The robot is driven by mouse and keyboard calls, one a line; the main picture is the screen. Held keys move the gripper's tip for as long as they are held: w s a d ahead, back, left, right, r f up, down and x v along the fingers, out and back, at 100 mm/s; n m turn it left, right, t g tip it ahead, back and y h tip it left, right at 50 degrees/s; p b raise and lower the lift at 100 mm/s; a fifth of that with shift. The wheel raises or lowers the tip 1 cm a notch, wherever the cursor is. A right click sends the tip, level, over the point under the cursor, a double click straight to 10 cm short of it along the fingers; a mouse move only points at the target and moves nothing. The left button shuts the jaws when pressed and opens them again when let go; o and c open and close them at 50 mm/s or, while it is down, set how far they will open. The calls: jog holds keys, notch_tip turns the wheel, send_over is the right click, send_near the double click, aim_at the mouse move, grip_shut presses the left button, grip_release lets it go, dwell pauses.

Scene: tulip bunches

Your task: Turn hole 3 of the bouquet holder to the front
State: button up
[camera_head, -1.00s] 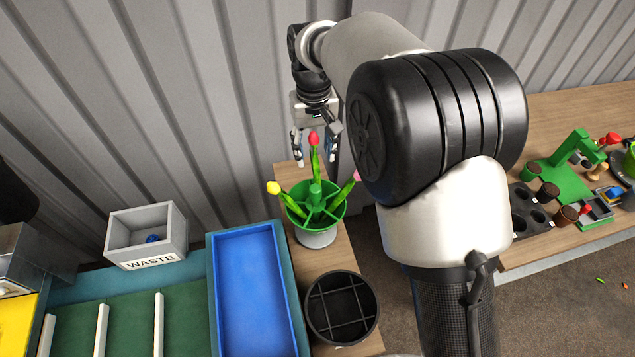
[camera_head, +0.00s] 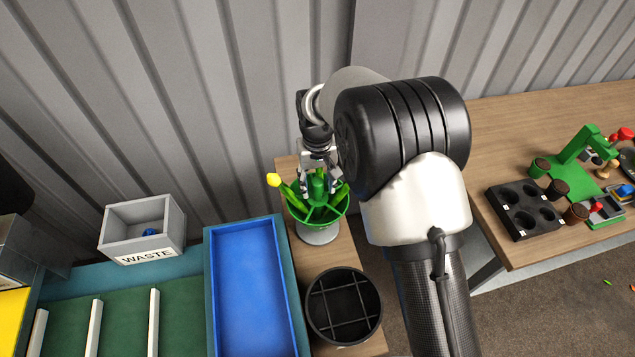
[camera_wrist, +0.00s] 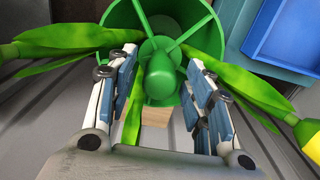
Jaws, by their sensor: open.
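The green bouquet holder (camera_head: 318,215) stands upright on a pale round base (camera_head: 318,236) on the wooden bench. Spokes divide its top into holes around a central green knob (camera_wrist: 160,72). My gripper (camera_head: 321,174) is over the holder, pointing down, with its fingers open. In the wrist view, the fingers (camera_wrist: 160,95) are on either side of the knob, apart from each other; contact cannot be told. Tulips with green leaves lean out of the holder; a yellow one (camera_head: 274,180) shows at left and also in the wrist view (camera_wrist: 312,138). No hole numbers are readable.
A blue tray (camera_head: 206,300) and a grey WASTE box (camera_head: 180,236) stand to the left. A black divided round pot (camera_head: 312,326) stands in front of the holder. The right bench holds a black pot tray (camera_head: 494,208) and a green stand (camera_head: 570,178).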

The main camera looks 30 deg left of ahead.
jog(key=shift+c, duration=0.4)
grip_shut()
dwell(0.4)
